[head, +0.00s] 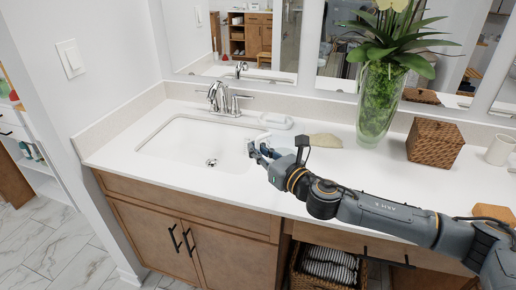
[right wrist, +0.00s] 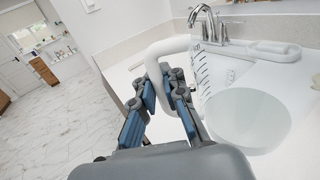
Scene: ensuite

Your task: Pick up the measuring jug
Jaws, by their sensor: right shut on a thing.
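The measuring jug (right wrist: 207,75) shows in the right wrist view as a clear, whitish vessel with dark scale marks on its side and a pale handle (right wrist: 160,48). My right gripper (right wrist: 166,82) is shut on this handle, with its blue-padded fingers on either side of it. In the head view my right gripper (head: 258,153) is at the right edge of the sink basin, above the counter. The jug is hard to make out there against the white. I cannot tell whether its base touches anything. My left gripper is not in view.
The sink (head: 190,142) and chrome faucet (head: 217,98) are to the left of the gripper. A white soap dish (head: 276,121) is just behind it. A glass vase with a plant (head: 377,105) and a wicker box (head: 434,142) stand farther right. The counter front is clear.

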